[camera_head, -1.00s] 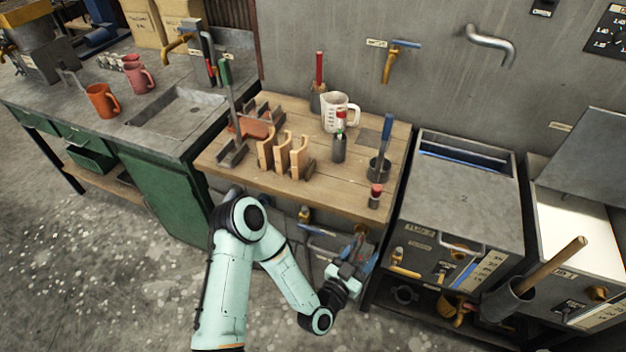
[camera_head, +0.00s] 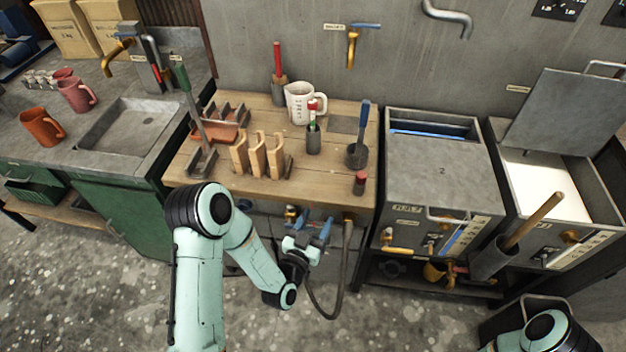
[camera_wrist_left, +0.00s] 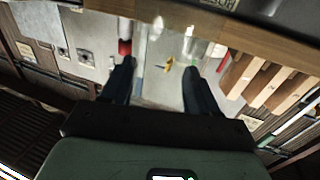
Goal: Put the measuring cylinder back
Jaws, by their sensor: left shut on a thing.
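My left gripper (camera_head: 310,232) is in front of the wooden bench's front edge, below the top, with its fingers pointing up and away. In the left wrist view the two dark fingers (camera_wrist_left: 160,85) stand apart, with a pale, see-through body between them that looks like the measuring cylinder (camera_wrist_left: 160,92). Its outline is faint and its ends are hard to make out. In the head view the cylinder cannot be told apart from the gripper. My right gripper is out of view; only part of my right arm shows at the lower right.
The wooden bench (camera_head: 222,189) carries a white jug (camera_head: 298,104), wooden holders (camera_head: 258,158), a dark bottle (camera_head: 313,138), a dark cup (camera_head: 356,156) and a small red-topped jar (camera_head: 360,183). A hose (camera_head: 346,260) hangs in front. A metal tank (camera_head: 440,175) stands right.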

